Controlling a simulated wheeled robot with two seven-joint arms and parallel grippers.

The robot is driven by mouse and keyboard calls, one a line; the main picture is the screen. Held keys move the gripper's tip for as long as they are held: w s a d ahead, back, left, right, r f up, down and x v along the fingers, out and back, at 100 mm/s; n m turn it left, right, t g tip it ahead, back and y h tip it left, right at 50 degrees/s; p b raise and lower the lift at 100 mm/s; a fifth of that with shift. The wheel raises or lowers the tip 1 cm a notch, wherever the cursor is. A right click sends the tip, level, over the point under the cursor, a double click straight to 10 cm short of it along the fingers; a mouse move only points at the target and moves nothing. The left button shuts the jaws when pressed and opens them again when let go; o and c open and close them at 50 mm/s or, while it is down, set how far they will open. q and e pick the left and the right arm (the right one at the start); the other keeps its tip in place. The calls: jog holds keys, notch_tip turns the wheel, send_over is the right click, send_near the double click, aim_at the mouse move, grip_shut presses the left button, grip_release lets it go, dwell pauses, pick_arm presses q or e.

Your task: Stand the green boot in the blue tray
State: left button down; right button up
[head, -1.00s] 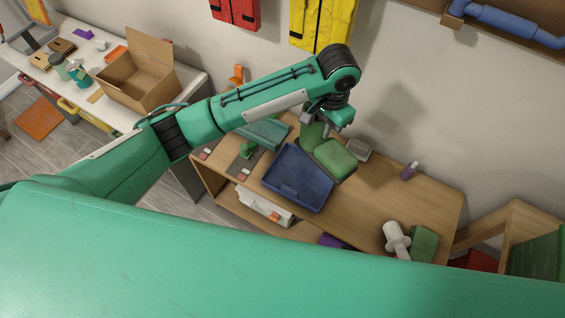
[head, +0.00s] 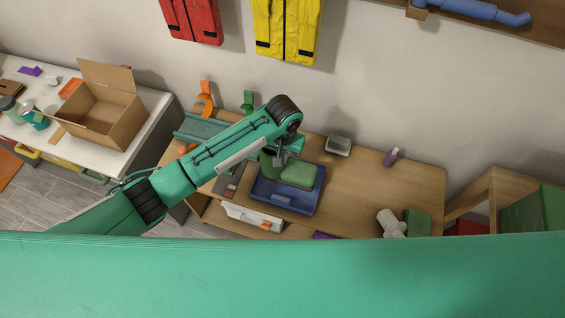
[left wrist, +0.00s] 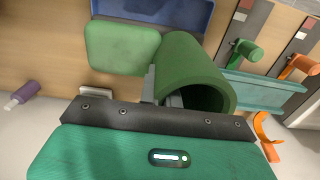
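The green boot (head: 298,174) hangs upright from my left gripper (head: 271,152), toe to the right in the head view. My left gripper is shut on the wall of the boot's shaft. In the left wrist view one finger shows inside the open shaft (left wrist: 190,60), and the toe part (left wrist: 122,48) points left. The blue tray (head: 285,201) lies on the wooden table. The boot overlaps its back part in the head view; I cannot tell whether the sole touches it. The tray's edge (left wrist: 165,12) shows at the top of the left wrist view. My right gripper is not in view.
A grey container (head: 338,146) and a purple bottle (head: 390,157) stand at the table's back. A white object (head: 390,223) and a green object (head: 417,222) lie at the right front. Orange (head: 206,99) and green (head: 248,102) hooked pieces stand left. The table's middle right is clear.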

pick_arm(q)
notch_tip(320, 180, down, 2)
jog(key=shift+d+f, duration=0.1)
jog(key=shift+f, duration=0.1)
notch_tip(320, 180, down, 3)
jog(key=shift+f+p, duration=0.1)
jog(key=shift+p, duration=0.2)
jog(key=shift+f, duration=0.1)
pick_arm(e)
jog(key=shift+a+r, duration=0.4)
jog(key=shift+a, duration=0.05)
pick_arm(q)
jog(key=shift+f, duration=0.15)
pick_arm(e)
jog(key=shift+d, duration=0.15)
pick_arm(q)
jog(key=c, duration=1.6)
grip_release()
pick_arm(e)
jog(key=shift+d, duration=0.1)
pick_arm(q)
notch_tip(320, 180, up, 12)
jog(key=shift+r+b, duration=0.15)
jog(key=shift+b, duration=0.7)
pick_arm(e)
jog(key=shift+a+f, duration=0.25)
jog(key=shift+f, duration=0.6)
